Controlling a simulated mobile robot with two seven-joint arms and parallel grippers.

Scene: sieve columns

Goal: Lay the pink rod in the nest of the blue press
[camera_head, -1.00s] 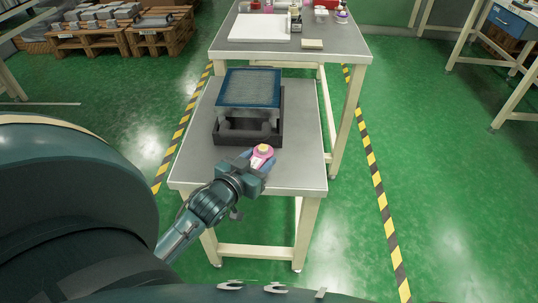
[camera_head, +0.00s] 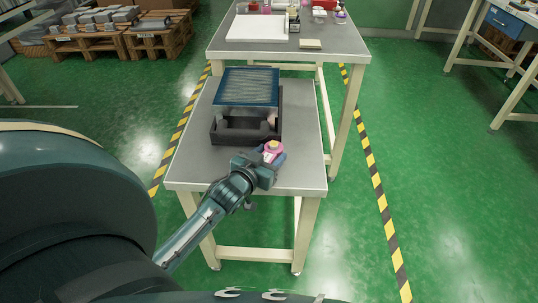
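The blue press (camera_head: 248,86) stands on the small grey table, with a blue-rimmed translucent plate on top. Its dark base (camera_head: 245,138) sits under the plate, with grey rounded shapes inside; the nest is not clearly visible. My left gripper (camera_head: 272,157) is in front of the press's right front corner, over the table. It appears shut on the pink rod (camera_head: 267,148), seen nearly end-on with a yellow top. The fingers partly hide the rod. The rod is outside the press. My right gripper is not in view.
The small table (camera_head: 305,150) is clear to the right of the press. Behind it a larger table (camera_head: 345,43) carries a white tray (camera_head: 258,28), a beige block (camera_head: 310,44) and small bottles. Striped floor tape (camera_head: 372,180) runs along the right.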

